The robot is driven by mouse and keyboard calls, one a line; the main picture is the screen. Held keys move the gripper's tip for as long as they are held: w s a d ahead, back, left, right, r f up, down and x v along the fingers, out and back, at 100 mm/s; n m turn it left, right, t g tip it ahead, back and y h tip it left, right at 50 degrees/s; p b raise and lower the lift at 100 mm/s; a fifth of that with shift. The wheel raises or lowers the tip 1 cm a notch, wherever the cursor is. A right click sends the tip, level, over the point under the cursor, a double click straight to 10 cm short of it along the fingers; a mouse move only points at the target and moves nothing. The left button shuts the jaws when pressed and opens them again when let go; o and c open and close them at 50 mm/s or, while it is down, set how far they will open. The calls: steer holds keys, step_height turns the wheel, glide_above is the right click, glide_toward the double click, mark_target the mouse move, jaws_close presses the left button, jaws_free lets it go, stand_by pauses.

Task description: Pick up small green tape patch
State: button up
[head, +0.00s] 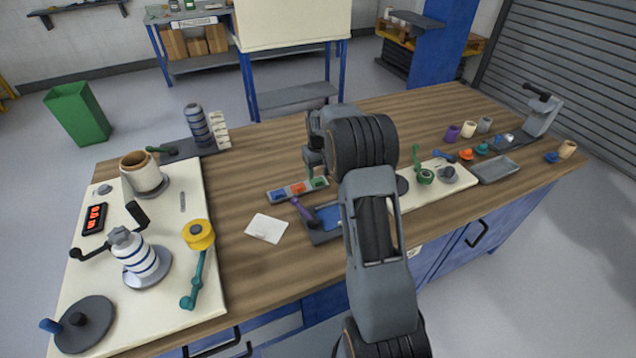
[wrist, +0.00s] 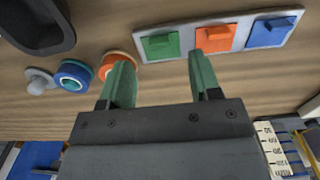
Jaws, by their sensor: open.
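The small green tape patch (head: 319,183) sits at the right end of a light grey strip (head: 283,196), beside an orange patch (head: 299,188) and a blue patch (head: 278,194). In the wrist view the green patch (wrist: 160,45) is at the left end of the strip, with the orange patch (wrist: 215,38) and the blue patch (wrist: 270,33) to its right. My gripper (wrist: 160,62) is open and empty, its green fingertips pointing toward the strip. The green patch shows between the two fingertips, just past them. In the head view my arm partly hides the gripper.
A blue-bottomed tray (head: 325,235) with a purple-handled tool (head: 302,212) lies in front of the strip, and a white sheet (head: 266,228) lies to its left. Orange (wrist: 109,63) and blue (wrist: 75,76) round pieces stand near the left finger. A cream board (head: 440,190) is at right.

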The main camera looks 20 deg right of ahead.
mark_target(320, 182)
steer(key=shift+f+p, duration=0.35)
steer(key=shift+f, duration=2.25)
steer(key=shift+c, duration=0.3)
steer(key=c, duration=0.8)
